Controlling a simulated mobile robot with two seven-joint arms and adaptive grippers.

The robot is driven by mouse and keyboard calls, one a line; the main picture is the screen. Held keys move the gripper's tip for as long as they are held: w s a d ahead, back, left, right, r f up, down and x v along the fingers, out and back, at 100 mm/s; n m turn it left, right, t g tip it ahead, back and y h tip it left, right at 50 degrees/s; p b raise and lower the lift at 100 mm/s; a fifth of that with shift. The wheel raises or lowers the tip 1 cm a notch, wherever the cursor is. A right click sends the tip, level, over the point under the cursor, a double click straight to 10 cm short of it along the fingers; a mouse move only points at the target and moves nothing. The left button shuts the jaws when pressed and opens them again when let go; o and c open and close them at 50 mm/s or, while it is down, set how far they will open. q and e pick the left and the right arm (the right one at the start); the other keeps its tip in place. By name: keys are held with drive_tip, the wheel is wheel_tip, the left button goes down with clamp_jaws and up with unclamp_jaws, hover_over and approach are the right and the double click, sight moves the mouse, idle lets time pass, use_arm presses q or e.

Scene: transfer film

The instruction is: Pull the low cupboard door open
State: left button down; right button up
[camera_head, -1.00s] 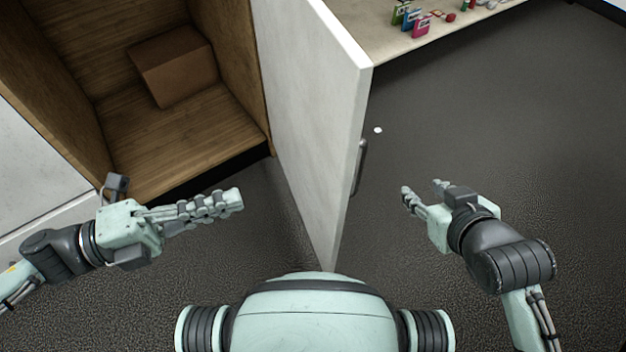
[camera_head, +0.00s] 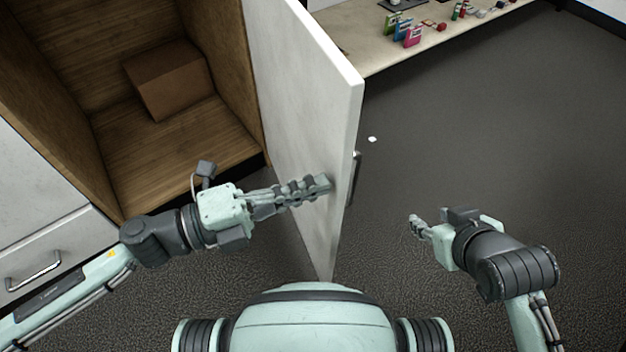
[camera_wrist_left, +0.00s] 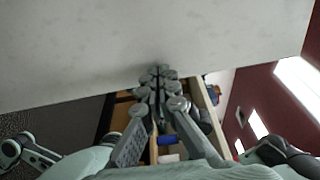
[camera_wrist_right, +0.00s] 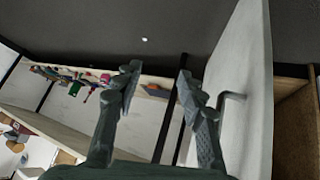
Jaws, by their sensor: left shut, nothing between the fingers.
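The white cupboard door (camera_head: 305,110) stands swung wide open, its hinge side against the wooden cupboard interior (camera_head: 175,150). Its metal bar handle (camera_head: 354,175) is on the outer face, to the right; the handle also shows in the right wrist view (camera_wrist_right: 228,97). My left gripper (camera_head: 325,184) is shut and empty, its fingertips at the door's inner face; whether they touch cannot be told. In the left wrist view the door (camera_wrist_left: 150,45) fills the area ahead of the fingers. My right gripper (camera_head: 416,220) is open and empty, right of the door and apart from the handle.
A brown box (camera_head: 170,80) sits inside the cupboard. A drawer with a handle (camera_head: 33,270) is at the left. A pale counter (camera_head: 350,40) with several small colourful items is behind the door. The dark floor at right is clear, with a small white spot.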

use_arm(q)
drive_tip(key=shift+w+d, duration=0.1)
drive_tip(key=shift+d, duration=0.05)
use_arm(e)
drive_tip(key=shift+s+d+f, duration=0.15)
drive_tip(key=shift+d, duration=0.05)
